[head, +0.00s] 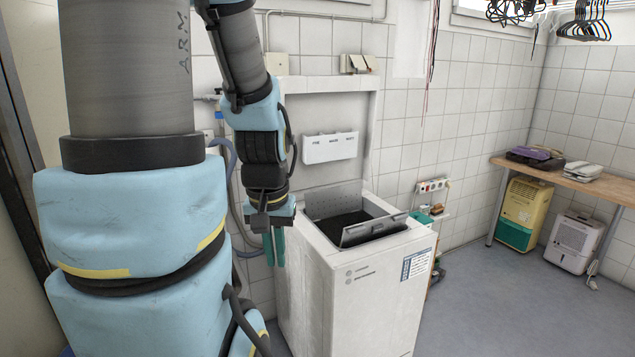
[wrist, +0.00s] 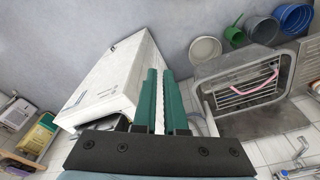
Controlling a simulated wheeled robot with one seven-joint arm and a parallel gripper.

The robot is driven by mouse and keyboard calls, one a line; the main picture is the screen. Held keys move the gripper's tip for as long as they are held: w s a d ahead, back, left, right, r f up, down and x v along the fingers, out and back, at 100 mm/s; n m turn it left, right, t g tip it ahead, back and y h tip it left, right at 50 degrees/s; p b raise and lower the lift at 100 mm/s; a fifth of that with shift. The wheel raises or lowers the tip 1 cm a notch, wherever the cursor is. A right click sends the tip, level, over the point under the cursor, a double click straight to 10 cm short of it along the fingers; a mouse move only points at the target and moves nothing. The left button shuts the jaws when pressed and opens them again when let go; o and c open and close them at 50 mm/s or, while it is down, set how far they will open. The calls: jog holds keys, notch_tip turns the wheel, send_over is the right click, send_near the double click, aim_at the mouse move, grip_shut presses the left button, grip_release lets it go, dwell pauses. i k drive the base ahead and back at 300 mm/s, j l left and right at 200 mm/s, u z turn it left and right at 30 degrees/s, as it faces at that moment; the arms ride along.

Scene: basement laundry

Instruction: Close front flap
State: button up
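A white top-loading washer (head: 350,290) stands in the middle of the head view, its top open. The grey front flap (head: 375,229) stands raised and tilted at the front edge of the dark opening (head: 345,222). A perforated grey panel (head: 334,199) stands at the back of the opening. My gripper (head: 274,262) points down beside the washer's left side, apart from the flap. Its teal fingers, also in the wrist view (wrist: 162,75), lie close together with nothing held. The washer's white body (wrist: 118,75) fills the wrist view's left middle; the flap is not clearly visible there.
A wall panel with a white box (head: 330,148) is behind the washer. A wooden shelf (head: 565,180) with dehumidifiers below is at the right. Floor between is clear.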

aim_at(360, 233)
jog(key=l+u, duration=0.15)
jog(key=u, duration=1.2)
jog(key=k+l+u, duration=0.15)
jog(key=l+u, duration=0.25)
jog(key=k+l+u, duration=0.15)
jog(key=u, duration=0.2)
jog(key=k+l+u, duration=0.2)
jog(key=u, duration=0.2)
jog(key=k+l, duration=0.2)
jog(key=k+l+u, duration=0.15)
jog(key=k, duration=0.3)
